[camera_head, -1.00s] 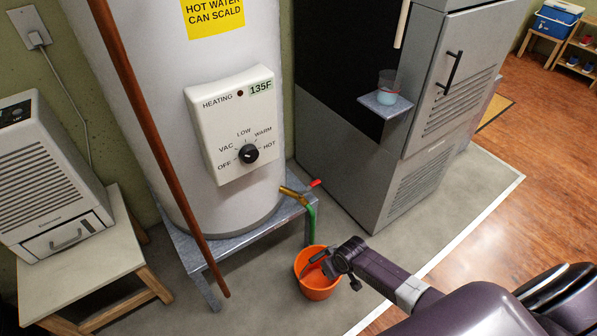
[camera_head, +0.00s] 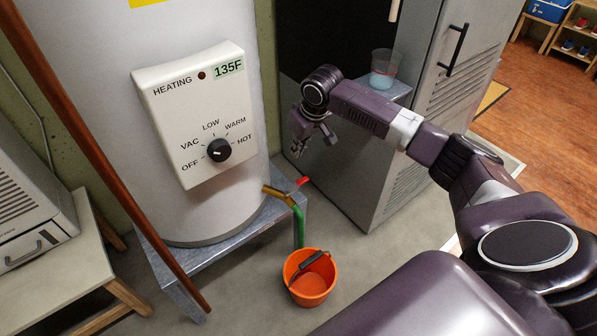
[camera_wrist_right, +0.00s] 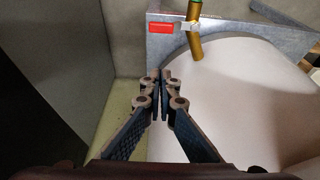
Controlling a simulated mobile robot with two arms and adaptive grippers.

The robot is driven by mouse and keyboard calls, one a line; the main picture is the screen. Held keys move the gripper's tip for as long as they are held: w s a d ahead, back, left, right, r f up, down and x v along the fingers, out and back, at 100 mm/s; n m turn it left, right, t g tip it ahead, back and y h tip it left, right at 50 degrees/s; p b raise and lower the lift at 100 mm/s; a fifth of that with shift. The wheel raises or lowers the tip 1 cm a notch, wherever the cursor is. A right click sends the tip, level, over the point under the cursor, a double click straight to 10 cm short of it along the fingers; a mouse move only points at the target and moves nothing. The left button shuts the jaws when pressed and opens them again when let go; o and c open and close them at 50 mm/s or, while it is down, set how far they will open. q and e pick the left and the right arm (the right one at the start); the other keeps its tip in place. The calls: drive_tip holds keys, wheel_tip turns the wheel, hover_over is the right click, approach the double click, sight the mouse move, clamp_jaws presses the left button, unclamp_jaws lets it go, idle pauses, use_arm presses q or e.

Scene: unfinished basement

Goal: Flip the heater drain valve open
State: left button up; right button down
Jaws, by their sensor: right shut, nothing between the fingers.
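The drain valve is a brass spigot (camera_head: 277,195) low on the white water heater (camera_head: 225,205), with a red lever (camera_head: 303,181) sticking out to its right. A green hose (camera_head: 299,228) hangs from its outlet. In the right wrist view the brass spigot (camera_wrist_right: 195,32) is at the top, with the red lever (camera_wrist_right: 161,28) pointing left, crosswise to the spigot. My right gripper (camera_head: 297,152) is shut and empty, above the lever and apart from it. Its closed fingertips (camera_wrist_right: 162,75) show below the lever in the wrist view. My left gripper is not in view.
An orange bucket (camera_head: 310,285) stands on the floor below the hose. The heater rests on a metal stand (camera_head: 190,256). A copper pipe (camera_head: 85,135) runs down its left front. A grey cabinet (camera_head: 345,190) with a shelf holding a cup (camera_head: 383,72) is close behind my right arm.

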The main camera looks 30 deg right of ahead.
sight(296, 186)
drive_tip(key=shift+w+d+r, duration=0.1)
drive_tip(key=shift+d+r, duration=0.05)
drive_tip(key=shift+r, duration=0.2)
drive_tip(key=shift+f, duration=0.1)
drive_tip(key=b+x, duration=0.3)
drive_tip(key=x, duration=0.7)
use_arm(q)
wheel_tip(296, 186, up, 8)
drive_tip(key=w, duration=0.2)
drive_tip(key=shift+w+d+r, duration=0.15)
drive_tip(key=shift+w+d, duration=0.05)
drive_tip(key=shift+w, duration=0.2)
use_arm(e)
drive_tip(key=shift+s+d, duration=0.2)
drive_tip(key=shift+s, duration=1.8)
use_arm(q)
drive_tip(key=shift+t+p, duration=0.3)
drive_tip(key=shift+p, duration=0.05)
use_arm(e)
drive_tip(key=shift+a, duration=0.1)
